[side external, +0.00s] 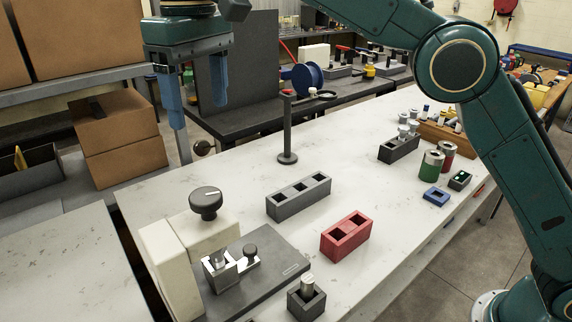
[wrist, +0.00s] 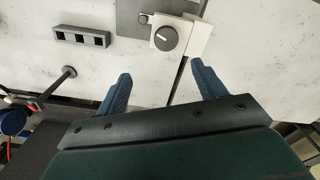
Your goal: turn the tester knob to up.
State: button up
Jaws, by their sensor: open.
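The tester knob (side external: 206,202) is round and black with a light pointer mark, on top of the cream-white tester (side external: 165,262) at the near left of the bench. In the wrist view the knob (wrist: 165,39) lies beyond my fingertips, its white mark slanting toward the upper left. My gripper (side external: 201,132) hangs at the upper left in the side view, above the knob's level and apart from it. In the wrist view my gripper (wrist: 161,70) has its two blue fingers wide apart with nothing between them.
A grey plate (side external: 262,272) with a metal fixture (side external: 230,268) adjoins the tester. A grey three-slot block (side external: 299,197), a red two-slot block (side external: 346,237) and a dark post (side external: 287,130) stand on the white bench. Cardboard boxes (side external: 118,135) stand at the left.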

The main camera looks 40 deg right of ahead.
aim_at(205, 195)
jog(key=shift+a+f, duration=0.4)
jog(key=shift+a, duration=0.35)
jog(key=shift+f, duration=0.15)
jog(key=shift+f, duration=6.75)
jog(key=c, duration=1)
jog(key=shift+o, duration=0.2)
